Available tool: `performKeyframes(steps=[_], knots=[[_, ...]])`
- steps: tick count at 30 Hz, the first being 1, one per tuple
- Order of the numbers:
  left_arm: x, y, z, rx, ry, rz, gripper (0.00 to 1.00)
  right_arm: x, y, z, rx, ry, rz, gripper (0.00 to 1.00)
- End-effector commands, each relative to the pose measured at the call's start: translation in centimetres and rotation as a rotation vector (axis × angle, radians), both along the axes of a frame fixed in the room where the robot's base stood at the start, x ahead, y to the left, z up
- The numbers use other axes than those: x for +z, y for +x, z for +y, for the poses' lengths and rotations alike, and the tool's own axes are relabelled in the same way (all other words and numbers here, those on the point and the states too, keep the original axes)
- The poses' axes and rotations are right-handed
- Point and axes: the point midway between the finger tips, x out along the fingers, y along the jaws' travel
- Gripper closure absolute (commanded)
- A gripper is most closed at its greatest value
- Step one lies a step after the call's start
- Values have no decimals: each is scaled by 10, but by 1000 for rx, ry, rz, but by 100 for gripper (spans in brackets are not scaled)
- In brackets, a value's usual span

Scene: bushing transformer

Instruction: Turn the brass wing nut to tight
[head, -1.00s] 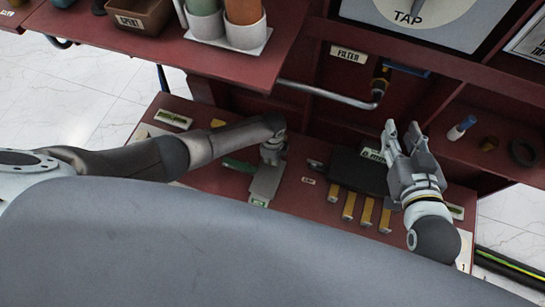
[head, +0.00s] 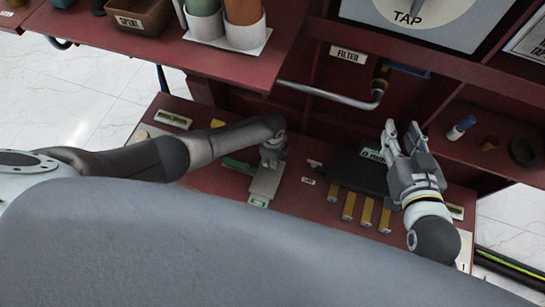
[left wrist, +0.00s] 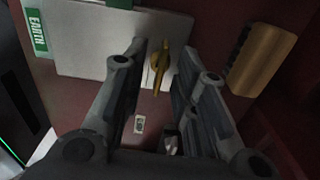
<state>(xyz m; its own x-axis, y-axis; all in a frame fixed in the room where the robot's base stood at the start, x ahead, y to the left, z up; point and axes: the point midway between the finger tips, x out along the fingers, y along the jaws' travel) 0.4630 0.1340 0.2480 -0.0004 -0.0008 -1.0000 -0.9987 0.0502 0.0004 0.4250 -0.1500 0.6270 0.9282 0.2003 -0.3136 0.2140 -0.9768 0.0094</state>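The brass wing nut (left wrist: 160,68) stands at the lower edge of a pale grey plate (left wrist: 90,45) in the left wrist view. My left gripper (left wrist: 159,52) is open, with one finger on each side of the nut. I see gaps between nut and fingers, but cannot tell how deep the fingers reach. In the head view my left gripper (head: 270,155) is low over the red panel, and I cannot make out the nut there. My right gripper (head: 402,130) is open and empty, above the right part of the panel.
A green EARTH label (left wrist: 36,31) is left of the plate. In the head view a black box (head: 350,168) with several brass strips lies between my grippers. A pipe (head: 330,95) crosses behind.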

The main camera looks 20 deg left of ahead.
Motion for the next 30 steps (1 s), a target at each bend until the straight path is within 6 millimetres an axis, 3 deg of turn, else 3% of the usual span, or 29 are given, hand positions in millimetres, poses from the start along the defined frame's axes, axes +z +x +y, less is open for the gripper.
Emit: performKeyframes(steps=[8, 24, 30], knots=[[14, 1, 1, 0, -1, -2, 73, 0, 0, 0, 0, -1, 1, 67], [101, 1, 0, 0, 0, -3, 73, 0, 0, 0, 0, 0, 0, 67], [117, 0, 0, -1, -1, 0, 73, 0, 0, 0, 0, 0, 0, 67]])
